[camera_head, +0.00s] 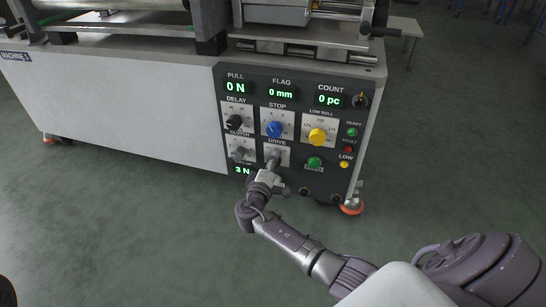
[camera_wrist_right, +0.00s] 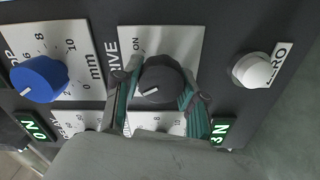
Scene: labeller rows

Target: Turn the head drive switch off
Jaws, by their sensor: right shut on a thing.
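The head drive switch is a dark round knob under the DRIVE label on the machine's front panel (camera_head: 328,178). In the right wrist view the knob (camera_wrist_right: 166,76) sits on a white plate with ON printed near one corner; a white line on the knob points to the lower left of that picture. No OFF mark is readable. My right gripper (camera_head: 272,166) reaches the knob from below; in the wrist view its fingers (camera_wrist_right: 158,92) stand on either side, shut on it. The fingers partly hide the plate. My left gripper is not in view.
A blue STOP knob (camera_head: 273,129) sits above, a yellow knob (camera_head: 317,136) to the upper right, and a green button (camera_head: 314,163) to the right. Open floor lies in front.

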